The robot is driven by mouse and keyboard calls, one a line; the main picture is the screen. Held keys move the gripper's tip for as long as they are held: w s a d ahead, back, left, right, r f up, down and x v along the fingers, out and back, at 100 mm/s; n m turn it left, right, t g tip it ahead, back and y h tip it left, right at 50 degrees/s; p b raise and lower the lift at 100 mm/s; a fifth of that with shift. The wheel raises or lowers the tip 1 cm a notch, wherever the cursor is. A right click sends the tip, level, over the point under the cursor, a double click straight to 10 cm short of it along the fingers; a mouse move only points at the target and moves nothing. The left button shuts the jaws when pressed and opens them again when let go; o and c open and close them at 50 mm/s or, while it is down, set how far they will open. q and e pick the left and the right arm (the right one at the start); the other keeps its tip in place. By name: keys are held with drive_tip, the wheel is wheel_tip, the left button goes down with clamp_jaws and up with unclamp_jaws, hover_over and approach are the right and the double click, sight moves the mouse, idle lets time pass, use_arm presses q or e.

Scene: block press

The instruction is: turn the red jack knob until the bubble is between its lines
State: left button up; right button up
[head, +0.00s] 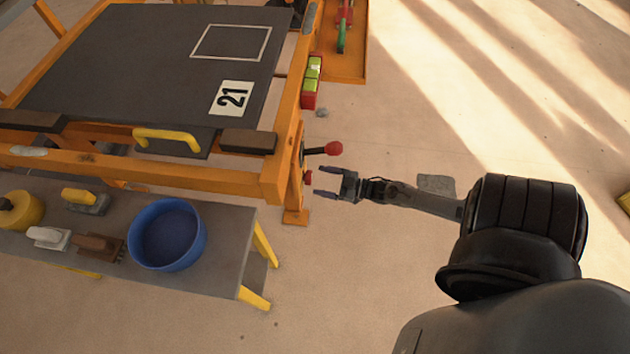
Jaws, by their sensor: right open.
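A small red knob (308,177) sits low at the right front corner of the orange press frame, just above its foot. It is likely the jack knob. My right gripper (321,181) is open and empty, its two fingers pointing left at the knob with a small gap between. A red block with yellow-green windows (312,82) is on the frame's right side and looks like the level. Its bubble and lines are too small to make out. My left gripper is not in view.
A black lever with a red ball end (333,148) sticks out just above my right gripper. A grey bench (222,222) with a blue bowl (168,235) and brushes stands at lower left. The floor right of the press is mostly clear.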

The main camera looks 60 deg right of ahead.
sight(308, 178)
drive_tip(key=shift+b+x, duration=0.5)
drive_tip(key=shift+x, duration=1.1)
drive_tip(key=c, duration=1)
